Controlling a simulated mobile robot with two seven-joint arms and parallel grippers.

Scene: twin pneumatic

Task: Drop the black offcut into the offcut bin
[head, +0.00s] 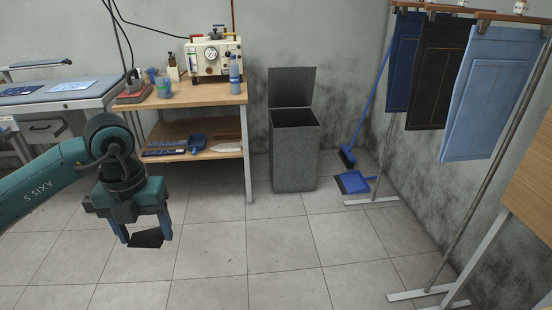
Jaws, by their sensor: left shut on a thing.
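My left gripper (143,236) hangs over the tiled floor at the lower left, its fingers pointing down. It is shut on the black offcut (147,240), a dark flat piece showing between the blue fingertips. A grey bin (295,158) with its lid (291,88) raised stands against the back wall, right of the wooden table; it looks like the offcut bin. Its opening is dark and its contents are hidden. The gripper is apart from the bin, to its left and nearer to me. My right gripper is not in view.
A wooden table (220,97) with a gauge unit (213,58) and bottles stands left of the bin. A blue broom (366,100) and dustpan (352,182) are right of it. A rack with hanging panels (487,95) stands at the right. The middle floor (290,255) is clear.

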